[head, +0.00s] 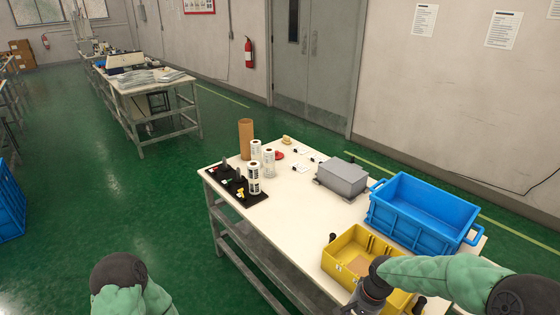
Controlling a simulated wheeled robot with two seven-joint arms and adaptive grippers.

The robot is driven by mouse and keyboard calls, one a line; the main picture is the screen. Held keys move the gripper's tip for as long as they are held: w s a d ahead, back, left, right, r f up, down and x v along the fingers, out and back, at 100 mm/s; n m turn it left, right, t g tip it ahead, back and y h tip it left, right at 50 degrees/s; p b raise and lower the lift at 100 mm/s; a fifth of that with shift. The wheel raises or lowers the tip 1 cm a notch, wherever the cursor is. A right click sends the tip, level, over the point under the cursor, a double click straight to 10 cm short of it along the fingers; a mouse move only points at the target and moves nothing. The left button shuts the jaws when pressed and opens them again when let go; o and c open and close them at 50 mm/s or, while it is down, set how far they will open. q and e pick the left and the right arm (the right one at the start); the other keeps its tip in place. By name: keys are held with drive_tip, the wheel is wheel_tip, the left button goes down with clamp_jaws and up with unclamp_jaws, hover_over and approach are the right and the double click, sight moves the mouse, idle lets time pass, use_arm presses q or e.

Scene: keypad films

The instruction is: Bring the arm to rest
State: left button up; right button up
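My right arm, in a green sleeve, comes in from the lower right of the head view and reaches over the front of the yellow bin (345,244). The dark wrist end of my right gripper (364,299) points down at the bin's near left side. Its fingertips are cut off by the bottom edge, so I cannot tell whether it is open or holds anything. My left arm shows only as a green sleeve and dark joint at the bottom left, away from the table. The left gripper is not in view.
The white table (290,232) holds a blue crate (418,226), a grey box (342,178), a brown cardboard tube (246,139), several white label rolls (254,178) and a black tray (226,183) of small parts. The tabletop's middle front is clear. Green floor is open to the left.

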drive_tip(key=s+a+f+n+y+p, duration=0.1)
drive_tip(key=s+a+f+n, duration=0.1)
drive_tip(key=s+a+f, duration=0.4)
drive_tip(key=s+a+f+n+y+p, duration=0.1)
drive_tip(key=s+a+f+n, duration=0.1)
drive_tip(key=s+a+f, duration=0.4)
drive_tip(key=s+f, duration=0.4)
drive_tip(key=f, duration=0.1)
drive_tip(key=shift+s+n, duration=0.35)
drive_tip(key=shift+n, duration=0.05)
drive_tip(key=shift+f, duration=0.1)
